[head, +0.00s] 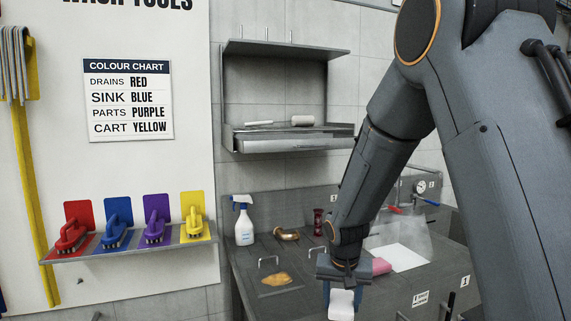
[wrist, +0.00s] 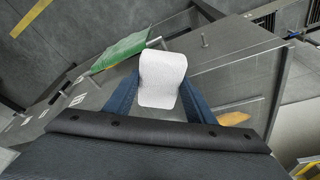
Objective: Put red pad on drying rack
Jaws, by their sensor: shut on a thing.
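My gripper (head: 341,290) is shut on a white pad (head: 341,305), held over the front of the steel counter. In the wrist view the white pad (wrist: 162,78) sits between my blue fingers. A pinkish-red pad (head: 381,266) lies on the counter just right of my gripper, apart from it; it may be the red pad. A steel wall rack (head: 290,140) with shelves and upright pegs on top hangs behind the counter; I cannot tell if it is the drying rack. A white stick-like tool and a white roller lie on its lower shelf.
On the counter (head: 240,268) are a spray bottle (head: 243,222), a brass elbow (head: 286,235), a dark red item (head: 318,222), an orange-brown spill (head: 276,279) and a white sheet (head: 398,257). Coloured brushes stand on the left shelf (head: 130,243). A green panel (wrist: 120,52) shows in the wrist view.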

